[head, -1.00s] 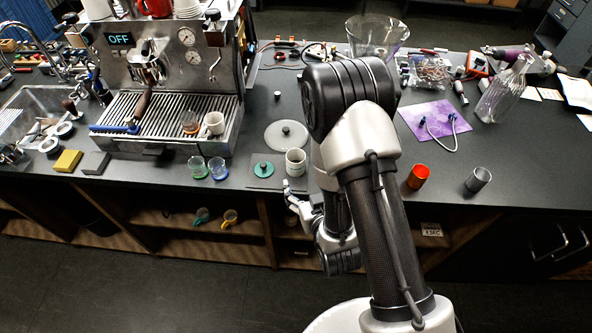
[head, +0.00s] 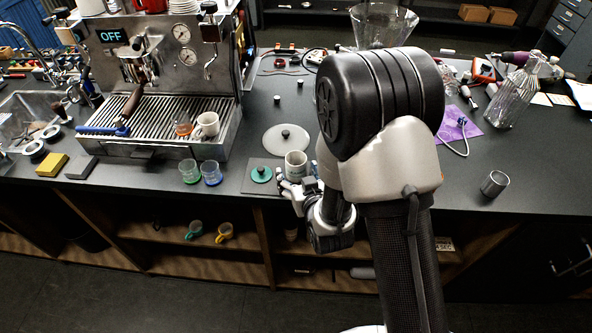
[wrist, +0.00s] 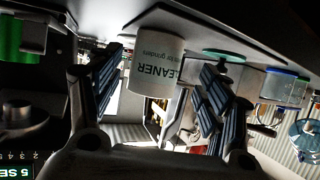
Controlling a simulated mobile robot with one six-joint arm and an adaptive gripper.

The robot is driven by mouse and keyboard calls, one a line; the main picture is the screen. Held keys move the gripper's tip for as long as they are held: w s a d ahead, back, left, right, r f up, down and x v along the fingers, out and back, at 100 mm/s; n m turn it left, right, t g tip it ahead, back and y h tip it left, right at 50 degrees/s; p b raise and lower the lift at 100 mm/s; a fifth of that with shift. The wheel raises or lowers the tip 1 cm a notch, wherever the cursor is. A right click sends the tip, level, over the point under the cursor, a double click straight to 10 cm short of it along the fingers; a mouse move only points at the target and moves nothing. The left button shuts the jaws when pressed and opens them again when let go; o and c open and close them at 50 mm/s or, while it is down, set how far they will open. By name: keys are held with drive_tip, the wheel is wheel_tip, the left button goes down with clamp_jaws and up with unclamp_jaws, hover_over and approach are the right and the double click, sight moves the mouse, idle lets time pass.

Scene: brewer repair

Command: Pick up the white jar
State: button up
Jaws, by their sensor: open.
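The white jar (head: 296,164) stands upright near the counter's front edge, open at the top. In the wrist view the jar (wrist: 156,66) appears upside down, with "CLEANER" lettering. My gripper (head: 297,187) is at the jar's front side, low by the counter edge. In the wrist view its two ribbed fingers are apart, with the jar showing in the gap between them. I cannot tell whether either finger touches the jar. The jar's lower part is partly hidden by the gripper in the head view.
Two small glasses (head: 200,172) stand further left, by the espresso machine (head: 165,60). A metal cup (head: 494,183) stands at right.

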sight(294, 162)
drive_tip(key=x, duration=0.3)
drive_tip(key=b+x, duration=0.1)
drive_tip(key=x, duration=0.1)
drive_tip(key=shift+w+d+f, duration=0.1)
drive_tip(key=shift+w+d, duration=0.1)
drive_tip(key=shift+c, duration=0.6)
drive_tip(key=c, duration=1.2)
